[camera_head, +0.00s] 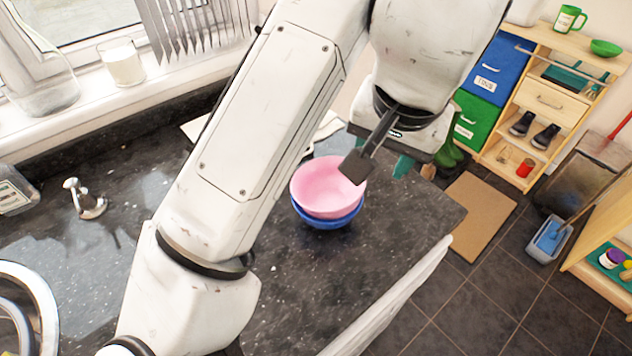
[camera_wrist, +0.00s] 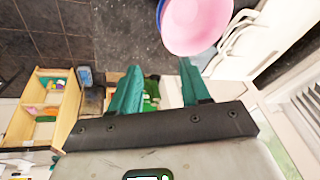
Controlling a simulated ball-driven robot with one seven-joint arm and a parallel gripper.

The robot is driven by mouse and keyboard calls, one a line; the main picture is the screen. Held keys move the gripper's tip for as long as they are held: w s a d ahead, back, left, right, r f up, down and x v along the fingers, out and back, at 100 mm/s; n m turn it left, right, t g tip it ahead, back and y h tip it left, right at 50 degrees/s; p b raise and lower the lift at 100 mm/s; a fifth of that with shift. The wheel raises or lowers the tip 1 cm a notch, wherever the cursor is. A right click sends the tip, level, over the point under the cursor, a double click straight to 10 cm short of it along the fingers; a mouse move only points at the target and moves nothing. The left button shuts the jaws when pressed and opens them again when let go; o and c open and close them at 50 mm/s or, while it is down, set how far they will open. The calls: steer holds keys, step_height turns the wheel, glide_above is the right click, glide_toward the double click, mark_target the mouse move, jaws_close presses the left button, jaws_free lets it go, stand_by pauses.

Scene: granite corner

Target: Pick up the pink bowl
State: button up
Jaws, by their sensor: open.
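The pink bowl (camera_head: 322,188) sits upright, nested in a blue bowl (camera_head: 328,222), near the right part of the dark granite counter (camera_head: 285,290). The pink bowl (camera_wrist: 196,26) also shows at the top of the wrist view, with a sliver of the blue bowl's rim at its left. My gripper (camera_head: 388,158) is beside the bowls, up and to the right of them in the head view. In the wrist view its two green fingers (camera_wrist: 161,80) are spread apart with nothing between them. The pink bowl lies beyond the fingertips, towards the right one.
A tap-like metal fitting (camera_head: 84,199) and a sink rim (camera_head: 40,290) are on the left of the counter. A windowsill with a white candle-like glass (camera_head: 122,62) runs behind. Past the counter's right edge are tiled floor, a brown mat (camera_head: 472,215) and a wooden shelf (camera_head: 545,100).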

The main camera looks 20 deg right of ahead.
mark_target(360, 190)
steer(key=x, duration=0.3)
steer(key=a+x, duration=0.1)
steer(key=x, duration=0.6)
steer(key=shift+w+a+f, duration=0.1)
steer(key=shift+a+f, duration=0.2)
steer(key=shift+f, duration=0.05)
steer(key=shift+c, duration=0.2)
steer(key=shift+y, duration=0.3)
jaws_close()
